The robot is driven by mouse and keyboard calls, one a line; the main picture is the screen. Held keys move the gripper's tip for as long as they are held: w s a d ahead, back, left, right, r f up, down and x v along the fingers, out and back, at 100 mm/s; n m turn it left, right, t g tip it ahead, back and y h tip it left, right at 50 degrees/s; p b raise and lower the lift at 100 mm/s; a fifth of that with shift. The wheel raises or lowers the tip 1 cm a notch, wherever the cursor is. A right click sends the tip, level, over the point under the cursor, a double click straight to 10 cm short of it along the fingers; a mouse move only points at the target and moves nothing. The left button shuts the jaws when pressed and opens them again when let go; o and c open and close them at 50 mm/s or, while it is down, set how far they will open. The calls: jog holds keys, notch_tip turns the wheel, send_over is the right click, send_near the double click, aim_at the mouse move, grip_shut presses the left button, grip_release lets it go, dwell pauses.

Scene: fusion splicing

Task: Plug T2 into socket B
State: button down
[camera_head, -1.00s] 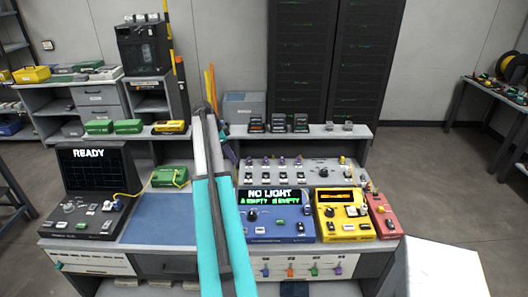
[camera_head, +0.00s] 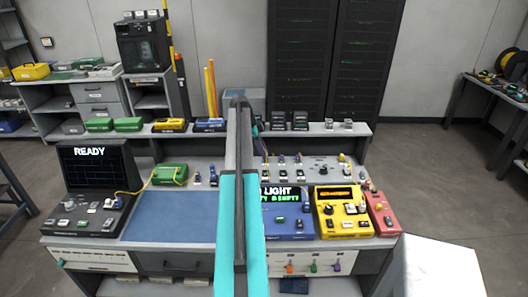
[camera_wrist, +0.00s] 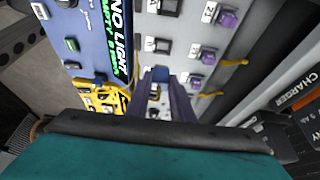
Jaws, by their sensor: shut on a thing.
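My gripper (camera_wrist: 168,82) points at the bench, with two purple-grey fingers close together in the wrist view. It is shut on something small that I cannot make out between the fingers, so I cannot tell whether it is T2. The blue device (camera_wrist: 92,32) at the left reads NO LIGHT, with A and B both EMPTY; in the head view the blue device (camera_head: 290,222) is partly behind my arm. Its sockets' labels are too small to read. The grey panel (camera_wrist: 185,22) carries purple-topped plugs (camera_wrist: 208,55) in a row, to the right of the blue device.
A yellow device (camera_head: 342,212) and a red device (camera_head: 383,213) stand right of the blue one. A black unit reading READY (camera_head: 90,180) stands at the left. The blue mat (camera_head: 170,215) is bare. Chargers (camera_wrist: 290,95) line the shelf behind the panel.

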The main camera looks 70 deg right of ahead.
jog(key=shift+f, duration=0.15)
jog(key=shift+f+b, duration=0.65)
jog(key=shift+f, duration=2.3)
jog(key=shift+b, duration=0.45)
jog(key=shift+f+b, duration=0.3)
jog(key=shift+f, duration=0.25)
jog(key=c, duration=1.5)
grip_release()
jog(key=shift+o, duration=0.2)
jog(key=shift+r, duration=0.2)
jog(key=b+v, duration=0.4)
jog(key=v, duration=0.9)
jog(key=shift+r, duration=0.2)
